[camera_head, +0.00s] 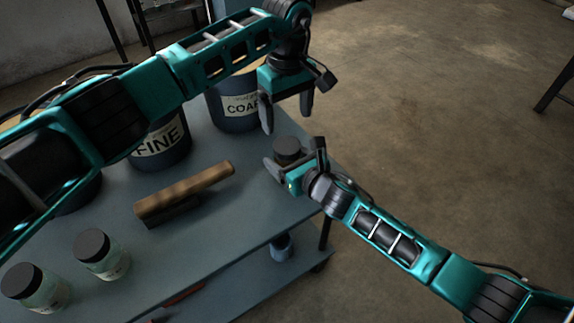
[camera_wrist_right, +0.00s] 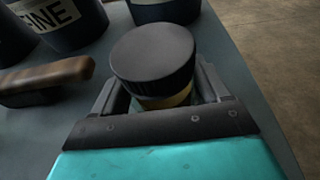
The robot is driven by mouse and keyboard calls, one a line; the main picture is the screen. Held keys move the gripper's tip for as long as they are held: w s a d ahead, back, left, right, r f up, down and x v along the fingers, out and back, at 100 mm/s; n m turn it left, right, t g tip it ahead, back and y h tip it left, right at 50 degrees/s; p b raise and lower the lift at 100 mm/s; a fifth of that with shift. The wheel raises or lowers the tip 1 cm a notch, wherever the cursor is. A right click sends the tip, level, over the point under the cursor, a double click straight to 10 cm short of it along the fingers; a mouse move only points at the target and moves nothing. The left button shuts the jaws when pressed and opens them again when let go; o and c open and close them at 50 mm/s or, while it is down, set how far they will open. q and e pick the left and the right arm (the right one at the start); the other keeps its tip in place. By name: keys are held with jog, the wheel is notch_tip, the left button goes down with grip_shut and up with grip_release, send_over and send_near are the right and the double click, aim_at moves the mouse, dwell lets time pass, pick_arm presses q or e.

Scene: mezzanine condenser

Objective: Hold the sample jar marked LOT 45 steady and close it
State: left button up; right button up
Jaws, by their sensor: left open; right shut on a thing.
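A jar with a black lid (camera_head: 287,146) stands near the right edge of the table. My right gripper (camera_head: 295,163) is shut around its body, below the lid. In the right wrist view the black lid (camera_wrist_right: 153,52) sits on top, with a yellowish band of the jar (camera_wrist_right: 166,100) showing under it between the fingers. I cannot read any label on this jar, nor tell whether the lid is tight. My left gripper (camera_head: 287,112) points down, open and empty, above the jar and apart from it.
A wood-handled brush (camera_head: 184,190) lies mid-table. Two black-lidded jars (camera_head: 101,256) (camera_head: 37,288) stand at the front left. Dark tubs marked FINE (camera_head: 160,143) and COA... (camera_head: 237,105) stand at the back. A lower shelf holds a small blue item (camera_head: 282,248).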

jog(key=c, duration=0.4)
pick_arm(q)
jog(key=shift+n, duration=0.4)
pick_arm(e)
grip_shut()
pick_arm(q)
jog(key=n, duration=0.7)
jog(key=shift+d+n, duration=0.1)
jog(key=shift+n, duration=0.3)
jog(key=n, duration=0.8)
jog(key=shift+n, duration=0.3)
jog(key=n, duration=0.3)
jog(key=shift+n, duration=0.3)
jog(key=n, duration=1)
jog(key=shift+n, duration=0.3)
jog(key=n, duration=0.4)
jog(key=shift+n, duration=0.3)
